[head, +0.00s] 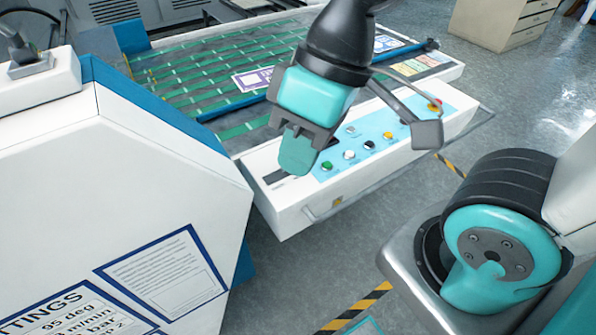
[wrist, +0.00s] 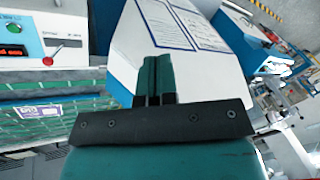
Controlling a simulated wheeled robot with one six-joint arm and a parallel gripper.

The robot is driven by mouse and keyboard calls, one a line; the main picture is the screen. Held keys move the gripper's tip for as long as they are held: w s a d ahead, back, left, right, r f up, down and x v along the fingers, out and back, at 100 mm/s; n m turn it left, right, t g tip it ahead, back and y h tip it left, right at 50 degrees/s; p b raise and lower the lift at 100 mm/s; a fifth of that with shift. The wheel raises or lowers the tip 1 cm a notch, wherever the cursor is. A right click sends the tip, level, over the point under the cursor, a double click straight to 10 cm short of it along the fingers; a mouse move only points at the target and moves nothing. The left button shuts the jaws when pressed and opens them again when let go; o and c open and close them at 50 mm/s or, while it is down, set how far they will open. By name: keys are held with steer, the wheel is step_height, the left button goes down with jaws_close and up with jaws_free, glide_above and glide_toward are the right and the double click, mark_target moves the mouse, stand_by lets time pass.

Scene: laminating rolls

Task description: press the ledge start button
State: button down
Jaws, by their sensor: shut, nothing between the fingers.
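The ledge (head: 300,213) is a white front panel with a light-blue strip carrying a row of small buttons. A green button (head: 327,166) is at the strip's left end. A white button (head: 349,154) and a yellow button (head: 388,135) sit further right. The button labels are too small to read, so I cannot confirm which is start. My gripper (head: 296,163) hangs over the ledge's left part, just left of the green button in the head view; its height above the surface is unclear. Its teal fingers are shut and empty, also in the wrist view (wrist: 157,72).
A large white cabinet (head: 120,170) with printed notices fills the left. A red emergency button (head: 435,104) is at the ledge's right end. A green-slatted bed (head: 180,75) lies behind. A metal rail (head: 350,203) runs along the ledge's front. Open floor lies in front.

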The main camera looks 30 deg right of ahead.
steer(key=shift+w, duration=0.1)
steer(key=w+d+f+m+h, duration=0.3)
steer(key=w+d+f+m, duration=0.25)
steer(key=w+m, duration=0.3)
steer(key=w+d+f+m+h, duration=0.3)
steer(key=w+d+f+m, duration=0.3)
steer(key=m, duration=0.4)
steer(key=w+d+f+m+t+h, duration=0.1)
steer(key=w+d+f+m+h, duration=0.6)
steer(key=m, duration=0.7)
steer(key=x, duration=0.4)
steer(key=shift+d, duration=0.6)
steer(key=shift+r, duration=0.1)
